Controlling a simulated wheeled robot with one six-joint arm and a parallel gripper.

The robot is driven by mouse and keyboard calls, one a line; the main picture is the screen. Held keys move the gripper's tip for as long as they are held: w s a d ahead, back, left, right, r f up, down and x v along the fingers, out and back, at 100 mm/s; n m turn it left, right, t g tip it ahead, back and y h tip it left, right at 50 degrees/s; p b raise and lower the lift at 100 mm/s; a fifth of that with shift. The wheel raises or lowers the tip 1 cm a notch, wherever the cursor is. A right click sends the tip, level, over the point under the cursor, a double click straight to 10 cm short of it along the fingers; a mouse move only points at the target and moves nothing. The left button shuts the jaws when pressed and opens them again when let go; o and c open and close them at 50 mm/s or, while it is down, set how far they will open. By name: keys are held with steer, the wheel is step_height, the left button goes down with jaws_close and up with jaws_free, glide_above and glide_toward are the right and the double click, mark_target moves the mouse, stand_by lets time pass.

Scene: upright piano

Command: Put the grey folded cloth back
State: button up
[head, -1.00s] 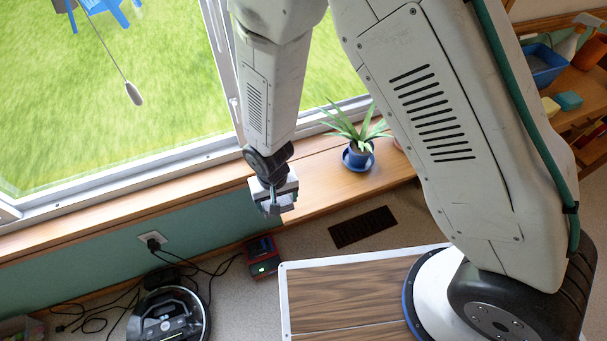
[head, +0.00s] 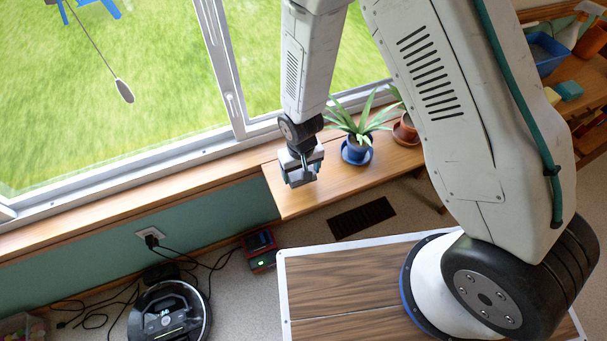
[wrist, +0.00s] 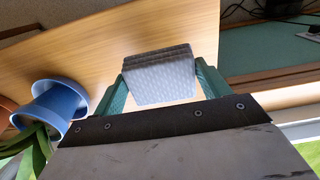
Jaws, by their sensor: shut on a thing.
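The grey folded cloth (wrist: 158,82) shows in the wrist view, a stack of flat layers with a faint pattern. It lies between the two green fingers of my gripper (wrist: 160,72), which is shut on it. In the head view my gripper (head: 302,176) hangs over the left end of the wooden bench (head: 325,178) under the window. The cloth is hard to make out there. In the wrist view the bare bench top (wrist: 75,60) lies beyond the cloth; I cannot tell whether they touch.
A spiky plant in a blue pot (head: 356,152) stands on the bench, right of my gripper. A terracotta pot (head: 405,133) is beyond it. A robot vacuum (head: 170,315) and a red device (head: 260,247) are on the floor. Shelves (head: 590,80) stand at far right.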

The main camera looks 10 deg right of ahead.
steer(key=shift+w+d+f, duration=0.2)
steer(key=shift+w+d, duration=0.2)
steer(key=shift+d, duration=0.1)
steer(key=shift+a+f, duration=0.1)
steer(key=shift+f, duration=1.5)
steer(key=shift+f, duration=0.15)
steer(key=o, duration=1.3)
